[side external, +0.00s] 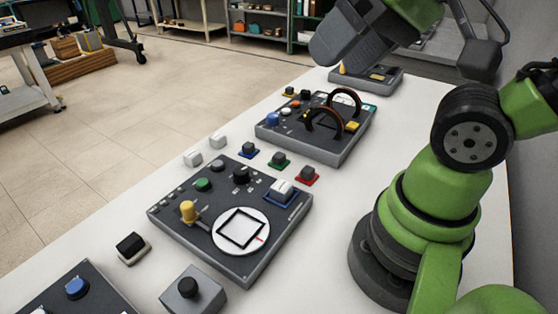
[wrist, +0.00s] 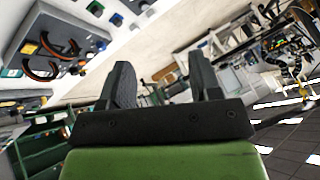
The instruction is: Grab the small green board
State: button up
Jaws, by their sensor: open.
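The small green board (side external: 279,161) lies flat on the white table between a blue board (side external: 248,153) and a red board (side external: 306,176), with a dark part on top. In the wrist view a small green piece (wrist: 117,20) shows near the top edge, left of centre; it looks like the same board. My gripper (wrist: 163,78) is open, with two dark fingers apart and nothing between them. In the side view my dark grey gripper (side external: 345,40) is raised at the top, above the back of the table and well away from the green board.
A control panel with a white round dial (side external: 221,240) stands in front of the boards. Another panel with dark arched cables (side external: 273,137) stands behind them. White blocks (side external: 218,141) sit to the left. A third panel (side external: 385,83) is at the far end.

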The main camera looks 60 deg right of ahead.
jog(key=shift+w, duration=0.1)
jog(key=n+g+h, duration=0.2)
jog(key=n+g, duration=0.2)
jog(key=g, duration=0.3)
send_over(276, 154)
notch_tip(276, 154, down, 25)
jog(key=shift+d+r, duration=0.1)
notch_tip(276, 154, down, 6)
jog(key=shift+r, duration=0.1)
jog(key=c, duration=1)
